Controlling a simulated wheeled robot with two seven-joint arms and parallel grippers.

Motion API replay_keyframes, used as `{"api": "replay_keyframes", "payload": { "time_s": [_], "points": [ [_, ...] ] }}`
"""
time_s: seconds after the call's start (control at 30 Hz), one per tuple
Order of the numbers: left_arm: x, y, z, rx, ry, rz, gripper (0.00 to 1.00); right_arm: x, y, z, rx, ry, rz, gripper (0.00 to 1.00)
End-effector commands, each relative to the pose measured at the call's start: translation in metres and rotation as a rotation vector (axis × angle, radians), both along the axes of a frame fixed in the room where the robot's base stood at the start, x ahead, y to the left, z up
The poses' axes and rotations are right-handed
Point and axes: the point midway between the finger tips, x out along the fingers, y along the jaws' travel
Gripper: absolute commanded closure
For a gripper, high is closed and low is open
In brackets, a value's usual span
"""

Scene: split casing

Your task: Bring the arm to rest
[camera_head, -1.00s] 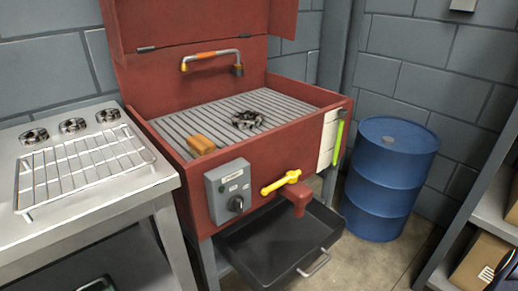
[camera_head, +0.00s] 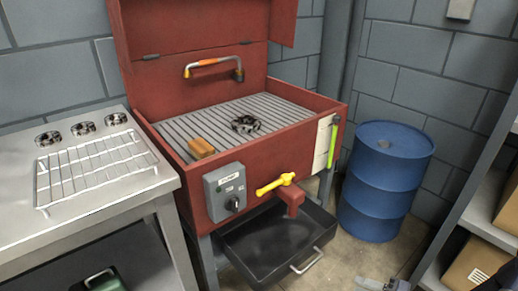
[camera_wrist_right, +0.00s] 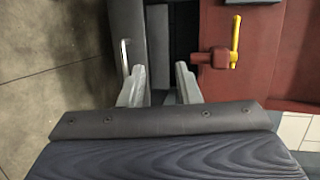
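My right gripper (camera_head: 382,285) shows only in part at the bottom edge of the head view, over the floor right of the black tray (camera_head: 265,250). In the right wrist view its two fingers (camera_wrist_right: 160,86) stand apart with nothing between them, so it is open and empty. Beyond them in that view are the tray's handle (camera_wrist_right: 126,57) and the red drain spout with a yellow valve lever (camera_wrist_right: 235,42). The gripper appears apart from them. My left gripper is not in view.
A red washing cabinet (camera_head: 270,155) stands open with a brown block (camera_head: 201,147) and a dark part (camera_head: 246,124) on its grate. A steel table (camera_head: 110,195) with a wire rack is left. A blue drum (camera_head: 385,185) and shelving with boxes (camera_head: 478,264) are right.

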Motion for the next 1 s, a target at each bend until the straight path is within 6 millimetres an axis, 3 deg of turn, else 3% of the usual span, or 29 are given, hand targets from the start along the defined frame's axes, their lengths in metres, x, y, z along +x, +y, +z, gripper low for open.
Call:
{"api": "replay_keyframes", "payload": {
  "time_s": [0.03,0.17,0.23,0.3,0.5,0.7,0.83,1.0],
  "points": [
    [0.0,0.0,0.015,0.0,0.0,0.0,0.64,-0.001,0.008,0.031,-0.014,0.0,0.04,0.7],
    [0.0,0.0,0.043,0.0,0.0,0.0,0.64,-0.012,0.031,0.099,-0.066,0.026,0.166,0.7],
    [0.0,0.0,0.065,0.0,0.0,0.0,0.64,-0.025,0.049,0.147,-0.123,0.046,0.251,0.7],
    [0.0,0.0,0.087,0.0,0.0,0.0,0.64,-0.043,0.066,0.193,-0.201,0.073,0.33,0.7],
    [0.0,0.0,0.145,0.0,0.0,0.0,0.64,-0.1,0.093,0.294,-0.492,0.12,0.44,0.7],
    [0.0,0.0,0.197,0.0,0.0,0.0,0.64,-0.144,0.092,0.365,-0.794,0.088,0.368,0.7],
    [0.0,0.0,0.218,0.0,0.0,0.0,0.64,-0.157,0.085,0.392,-0.917,0.044,0.277,0.7],
    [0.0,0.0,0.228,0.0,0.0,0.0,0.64,-0.163,0.079,0.405,-0.983,0.008,0.201,0.7]
  ]
}}
